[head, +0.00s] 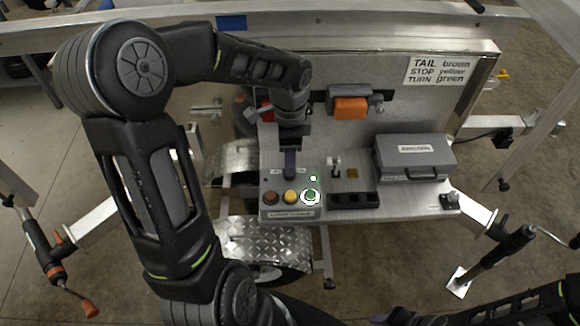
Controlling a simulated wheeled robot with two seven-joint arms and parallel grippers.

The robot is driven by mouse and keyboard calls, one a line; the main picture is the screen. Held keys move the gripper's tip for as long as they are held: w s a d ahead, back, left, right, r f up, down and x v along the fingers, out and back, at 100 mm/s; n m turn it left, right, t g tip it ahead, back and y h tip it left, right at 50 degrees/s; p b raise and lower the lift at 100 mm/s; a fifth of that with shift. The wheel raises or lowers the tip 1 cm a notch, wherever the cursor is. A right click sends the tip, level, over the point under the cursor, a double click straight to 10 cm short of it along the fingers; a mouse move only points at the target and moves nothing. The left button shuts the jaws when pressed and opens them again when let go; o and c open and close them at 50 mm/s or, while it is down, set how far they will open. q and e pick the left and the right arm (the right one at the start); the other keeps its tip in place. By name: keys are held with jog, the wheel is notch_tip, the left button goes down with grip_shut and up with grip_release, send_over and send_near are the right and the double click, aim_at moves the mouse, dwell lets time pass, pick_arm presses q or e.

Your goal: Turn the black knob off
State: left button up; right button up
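A grey control box (290,213) stands on the trailer's metal shelf, with red (271,198), yellow (290,197) and green (311,195) buttons. The green button has a bright white ring, and a small green light (313,178) glows above it. My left gripper (290,166) points down at the back of this box; its narrow dark fingers hide what lies under them, and I cannot tell if they touch or hold anything. A black knob (450,198) on a small plate sits apart at the shelf's right end. My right gripper is not in view; part of that arm shows at the bottom right.
Right of the control box are a small lever switch (335,165), a black socket strip (353,200) and a grey junction box (415,158). An orange-and-black part (350,107) is on the upright panel behind.

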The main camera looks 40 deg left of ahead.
pick_arm(q)
notch_tip(320, 180, down, 6)
jog(key=shift+r, duration=0.25)
grip_shut()
dwell(0.6)
